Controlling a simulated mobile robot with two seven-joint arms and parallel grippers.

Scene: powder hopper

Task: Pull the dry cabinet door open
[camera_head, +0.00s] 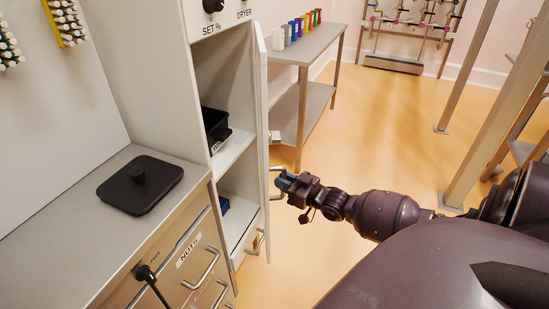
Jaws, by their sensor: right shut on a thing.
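The dry cabinet (238,80) stands at the upper middle, with a knob (213,5) and the words "SET %" and "DRYER" on its top panel. Its door (262,110) is swung open and shows nearly edge-on, standing out from the cabinet front. Inside are a black bin (215,127) on the shelf and a blue item low down, mostly hidden. My right gripper (281,183) is at the door's outer face and shut on the door handle (275,170). My left gripper is not in view.
A grey counter (80,230) with a black lidded tray (141,184) is at left, above drawers with handles (207,267). A side table (318,50) with a row of coloured bottles stands behind the door. The floor between is clear.

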